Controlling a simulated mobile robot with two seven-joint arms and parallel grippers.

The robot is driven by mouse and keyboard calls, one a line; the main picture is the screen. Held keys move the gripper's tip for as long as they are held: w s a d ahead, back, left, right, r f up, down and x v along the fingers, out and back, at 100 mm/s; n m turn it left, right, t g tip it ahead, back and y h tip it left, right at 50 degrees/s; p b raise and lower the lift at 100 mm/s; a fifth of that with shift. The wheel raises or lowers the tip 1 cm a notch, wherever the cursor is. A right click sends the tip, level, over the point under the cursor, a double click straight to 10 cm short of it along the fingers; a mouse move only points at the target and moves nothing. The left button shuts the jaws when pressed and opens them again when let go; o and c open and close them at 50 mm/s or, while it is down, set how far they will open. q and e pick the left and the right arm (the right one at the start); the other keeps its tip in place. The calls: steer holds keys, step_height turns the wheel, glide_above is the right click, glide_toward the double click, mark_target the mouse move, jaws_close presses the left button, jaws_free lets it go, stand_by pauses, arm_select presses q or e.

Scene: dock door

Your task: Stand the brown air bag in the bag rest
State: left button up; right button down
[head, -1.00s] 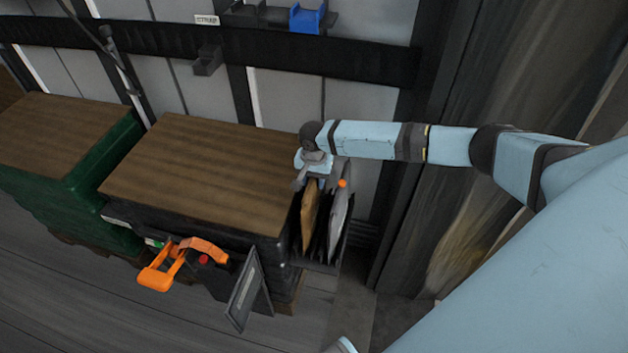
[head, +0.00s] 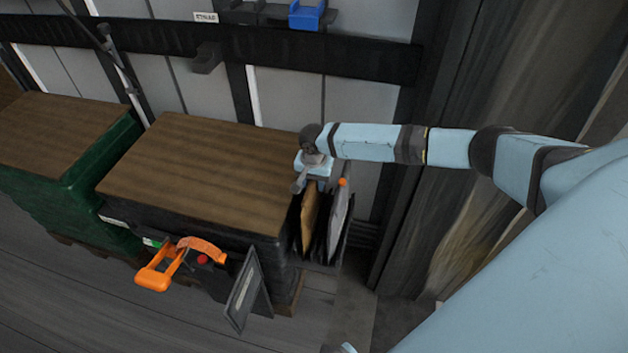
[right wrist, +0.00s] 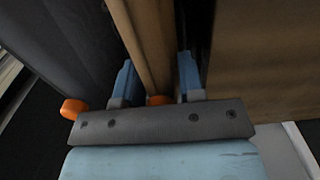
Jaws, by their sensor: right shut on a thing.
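The brown air bag (head: 309,217) stands upright in the black bag rest (head: 331,263) at the right end of the dark stack, beside a grey bag (head: 337,222) with an orange cap. My right gripper (head: 313,178) is above the bag's top edge. In the right wrist view its two blue fingers (right wrist: 157,80) are on either side of the brown bag (right wrist: 150,40), shut on it near an orange cap. The bag's lower edge is hidden inside the rest. My left gripper is not in view.
A wood-topped dark stack (head: 200,170) stands just left of the rest, with a green stack (head: 75,190) further left. An orange-handled tool (head: 180,262) and a dark framed panel (head: 244,290) hang at the front. A dark post stands to the right.

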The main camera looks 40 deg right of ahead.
steer(key=shift+f, duration=0.25)
steer(key=c, duration=0.6)
jaws_free()
steer(key=shift+c, duration=0.2)
step_height(320, 180, up, 12)
steer(key=shift+r+p, duration=0.25)
steer(key=shift+p, duration=0.5)
steer(key=shift+r, duration=0.65)
